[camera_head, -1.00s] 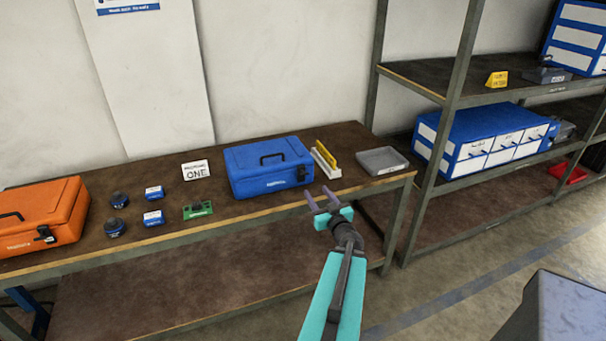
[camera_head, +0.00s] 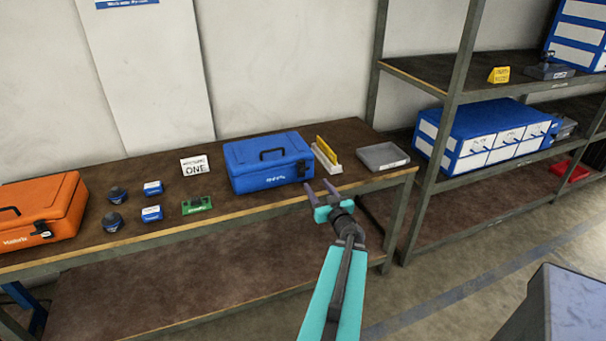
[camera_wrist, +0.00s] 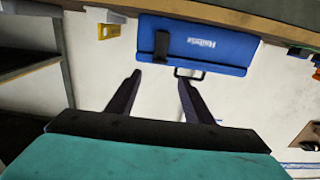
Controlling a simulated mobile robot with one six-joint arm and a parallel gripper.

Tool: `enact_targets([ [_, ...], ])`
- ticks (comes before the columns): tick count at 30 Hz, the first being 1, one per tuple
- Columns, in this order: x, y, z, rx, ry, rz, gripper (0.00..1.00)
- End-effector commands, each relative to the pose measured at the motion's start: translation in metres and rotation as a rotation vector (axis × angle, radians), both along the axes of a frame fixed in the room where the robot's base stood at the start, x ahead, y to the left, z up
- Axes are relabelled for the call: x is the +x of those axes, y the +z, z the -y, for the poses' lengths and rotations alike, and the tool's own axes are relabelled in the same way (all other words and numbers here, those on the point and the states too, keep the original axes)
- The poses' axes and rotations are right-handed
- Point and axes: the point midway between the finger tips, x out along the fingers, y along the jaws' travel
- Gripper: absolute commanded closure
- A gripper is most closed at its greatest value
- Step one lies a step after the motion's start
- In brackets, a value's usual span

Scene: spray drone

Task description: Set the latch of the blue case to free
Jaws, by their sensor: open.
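The blue case (camera_head: 268,163) sits closed on the workbench, with a black handle on its lid. Its black latch (camera_head: 301,168) is on the front face near the right end. In the wrist view the blue case (camera_wrist: 195,45) appears upside down, with the dark latch (camera_wrist: 161,45) left of its label. Whether the latch is set or free is too small to tell. My gripper (camera_head: 319,190) is open and empty, in front of and slightly below the latch, apart from it. In the wrist view its two fingers (camera_wrist: 155,92) point toward the case, the latch between their lines.
On the bench (camera_head: 230,215), an orange case (camera_head: 45,205) stands at far left. Small black and blue items and a green board (camera_head: 197,206) lie between the cases. A yellow-and-white rack (camera_head: 326,155) and a grey tray (camera_head: 383,157) stand right of the blue case. Shelving rises at right.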

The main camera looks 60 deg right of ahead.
Motion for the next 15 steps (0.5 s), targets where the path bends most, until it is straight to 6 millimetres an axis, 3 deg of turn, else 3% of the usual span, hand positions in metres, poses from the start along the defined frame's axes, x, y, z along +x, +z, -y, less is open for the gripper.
enact_targets([
  [15, 0.008, -0.003, 0.0063, -0.001, 0.001, -0.001, 0.53],
])
